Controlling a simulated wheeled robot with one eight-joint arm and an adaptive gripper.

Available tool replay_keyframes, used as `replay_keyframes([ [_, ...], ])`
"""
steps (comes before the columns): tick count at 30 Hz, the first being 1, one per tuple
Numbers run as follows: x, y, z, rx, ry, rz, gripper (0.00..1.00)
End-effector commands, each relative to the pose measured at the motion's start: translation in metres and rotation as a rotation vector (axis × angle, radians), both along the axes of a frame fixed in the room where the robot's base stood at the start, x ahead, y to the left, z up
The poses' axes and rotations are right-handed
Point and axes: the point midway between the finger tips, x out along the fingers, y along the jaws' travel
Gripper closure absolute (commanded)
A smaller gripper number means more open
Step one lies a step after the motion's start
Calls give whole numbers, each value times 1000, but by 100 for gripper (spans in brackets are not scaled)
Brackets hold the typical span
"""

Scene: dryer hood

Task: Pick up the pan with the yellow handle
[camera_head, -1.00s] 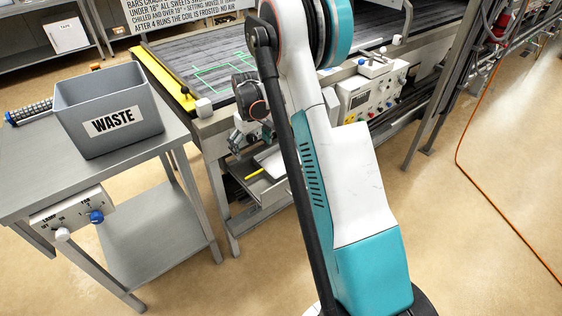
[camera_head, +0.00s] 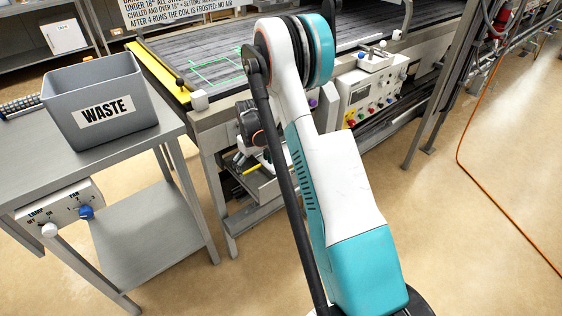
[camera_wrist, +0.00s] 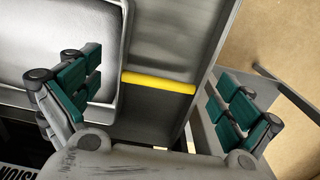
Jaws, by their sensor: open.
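The pan (camera_wrist: 75,45) is a pale, shallow metal pan at the upper left of the wrist view. Its yellow handle (camera_wrist: 158,82) sticks out to the right, over a grey metal tray or shelf. The handle also shows in the head view (camera_head: 252,169), below the conveyor's front corner, while most of the pan is hidden by my arm there. My gripper (camera_wrist: 160,95) is open and empty, with teal pads. One finger overlaps the pan's edge and the other is past the handle's outer end. The handle runs lengthwise across the gap.
A conveyor (camera_head: 190,60) with a yellow edge and a control box (camera_head: 372,92) stand above the pan's bay. A table (camera_head: 150,165) with a grey waste bin (camera_head: 100,105) is on the left. Grey metal walls surround the pan closely.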

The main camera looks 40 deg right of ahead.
Motion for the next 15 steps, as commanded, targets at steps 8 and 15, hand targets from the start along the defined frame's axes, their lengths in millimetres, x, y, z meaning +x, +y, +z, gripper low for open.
replay_keyframes([
  [8, 0, 0, -5, 0, 0, 0, 2],
  [15, 0, 0, -5, 0, 0, 0, 52],
])
